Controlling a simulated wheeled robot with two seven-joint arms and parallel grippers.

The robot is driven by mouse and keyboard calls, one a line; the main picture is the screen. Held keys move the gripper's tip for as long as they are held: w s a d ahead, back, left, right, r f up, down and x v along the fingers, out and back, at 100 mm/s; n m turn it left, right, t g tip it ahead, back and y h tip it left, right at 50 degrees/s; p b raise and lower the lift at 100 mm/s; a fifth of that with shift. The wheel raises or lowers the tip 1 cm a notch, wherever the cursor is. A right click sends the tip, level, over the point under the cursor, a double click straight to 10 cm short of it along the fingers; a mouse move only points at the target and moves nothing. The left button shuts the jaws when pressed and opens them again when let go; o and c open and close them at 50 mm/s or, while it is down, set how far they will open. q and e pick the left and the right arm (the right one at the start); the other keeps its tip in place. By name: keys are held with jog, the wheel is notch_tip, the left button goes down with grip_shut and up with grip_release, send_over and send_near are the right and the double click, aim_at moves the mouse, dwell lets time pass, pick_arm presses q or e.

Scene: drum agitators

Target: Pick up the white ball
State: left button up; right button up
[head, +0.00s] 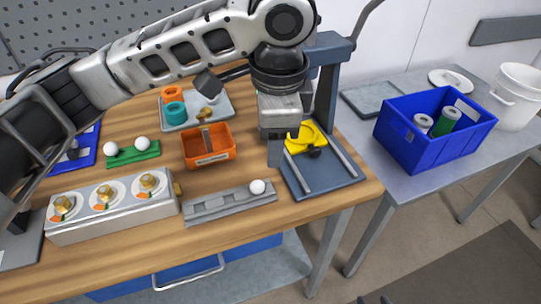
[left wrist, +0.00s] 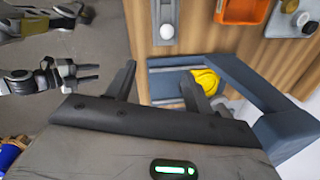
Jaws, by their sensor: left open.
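A white ball (head: 258,187) sits at the right end of a long grey tray (head: 222,203) near the table's front edge. It also shows in the left wrist view (left wrist: 166,32). Two more white balls (head: 112,149) (head: 142,143) rest on a green tray (head: 133,157). My left gripper (head: 284,150) points down above the blue-grey stand, right of and apart from the ball on the grey tray. Its fingers (left wrist: 158,88) are spread and empty. My right gripper (left wrist: 88,75) shows small in the left wrist view, over the floor; its opening is unclear.
The blue-grey stand (head: 326,178) with a yellow piece (head: 308,137) stands at the table's right end. An orange bin (head: 208,156) is behind the grey tray. A metal box with knobs (head: 115,222) is to the left. A blue crate (head: 440,150) stands on the side table.

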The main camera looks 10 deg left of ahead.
pick_arm(q)
jog(key=a+r, duration=0.1)
jog(key=b, duration=0.2)
send_over(257, 183)
jog(key=d, duration=0.1)
jog(key=shift+y, duration=0.4)
jog(key=f, duration=0.9)
jog(key=shift+s+f, duration=0.2)
jog(key=shift+s, duration=0.05)
jog(key=shift+w+a+f+b, duration=0.1)
jog(key=shift+a+f+b, duration=0.05)
jog(key=shift+f, duration=0.8)
jog(key=shift+w+a+f+b, duration=0.1)
jog(key=shift+f+b, duration=0.05)
jog(key=shift+f, duration=0.8)
jog(key=shift+a+f+b, duration=0.15)
jog(key=shift+f, duration=0.8)
jog(key=c, duration=1)
pick_arm(e)
jog(key=shift+w+a+f, duration=0.25)
jog(key=shift+a+f, duration=0.1)
jog(key=shift+f, duration=0.3)
